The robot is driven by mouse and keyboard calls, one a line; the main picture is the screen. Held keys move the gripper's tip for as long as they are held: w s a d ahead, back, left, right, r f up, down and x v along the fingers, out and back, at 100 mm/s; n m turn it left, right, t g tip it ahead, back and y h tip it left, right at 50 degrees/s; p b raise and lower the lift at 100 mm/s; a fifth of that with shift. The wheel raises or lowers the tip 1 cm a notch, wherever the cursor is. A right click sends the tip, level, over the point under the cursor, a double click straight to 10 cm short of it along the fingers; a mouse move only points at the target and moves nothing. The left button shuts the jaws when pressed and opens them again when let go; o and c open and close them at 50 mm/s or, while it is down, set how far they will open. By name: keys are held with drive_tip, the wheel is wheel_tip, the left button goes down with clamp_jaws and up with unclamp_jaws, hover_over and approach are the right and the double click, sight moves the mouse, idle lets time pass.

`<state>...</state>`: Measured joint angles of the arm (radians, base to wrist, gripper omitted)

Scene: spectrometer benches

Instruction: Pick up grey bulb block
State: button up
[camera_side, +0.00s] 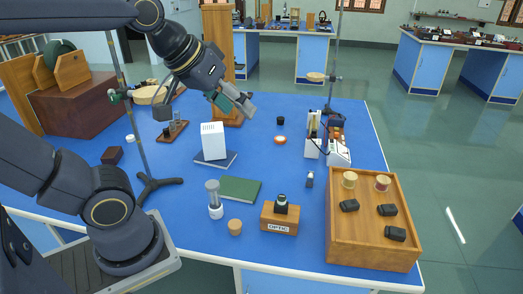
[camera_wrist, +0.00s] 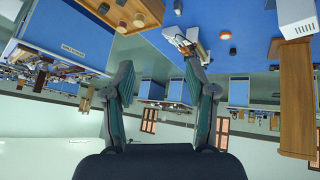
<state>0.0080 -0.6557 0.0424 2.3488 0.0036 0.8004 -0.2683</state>
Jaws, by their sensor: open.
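A small grey block (camera_side: 310,180), which looks like the grey bulb block, stands on the blue table, left of the wooden tray and in front of the white instrument. A small grey thing at the top edge of the wrist view (camera_wrist: 178,7) may be the same block. My gripper (camera_side: 240,103) is high above the back of the table, up and to the left of the block, and well apart from it. In the wrist view my gripper (camera_wrist: 161,78) has its two fingers wide apart with nothing between them.
A wooden tray (camera_side: 372,252) holds dark blocks and two round pieces. A white instrument (camera_side: 338,154) with a thin upright rod stands behind the block. A white box (camera_side: 212,141), a green book (camera_side: 239,189) and a labelled wooden block (camera_side: 279,218) stand to the left.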

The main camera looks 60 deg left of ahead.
drive_tip(key=w+a+n, duration=0.2)
drive_tip(key=w+n, duration=0.2)
drive_tip(key=w, duration=0.8)
drive_tip(key=n+g+y, duration=0.1)
drive_tip(key=g+y, duration=0.1)
hover_over(311, 175)
drive_tip(key=s+d, duration=0.3)
drive_tip(key=s, duration=0.1)
wheel_tip(311, 175, down, 15)
drive_tip(key=shift+g+y, duration=0.5)
drive_tip(key=shift+g, duration=0.4)
drive_tip(key=s+d+x, duration=0.1)
drive_tip(key=x, duration=0.5)
drive_tip(key=d+f+x, duration=0.1)
drive_tip(key=x, duration=0.5)
drive_tip(key=s+d+x, duration=0.1)
drive_tip(key=x, duration=0.5)
drive_tip(key=shift+s+f, duration=0.35)
drive_tip(key=shift+f, duration=0.05)
drive_tip(key=shift+s+x, duration=0.2)
drive_tip(key=shift+x, duration=2.75)
drive_tip(key=shift+a, duration=0.1)
clamp_jaws()
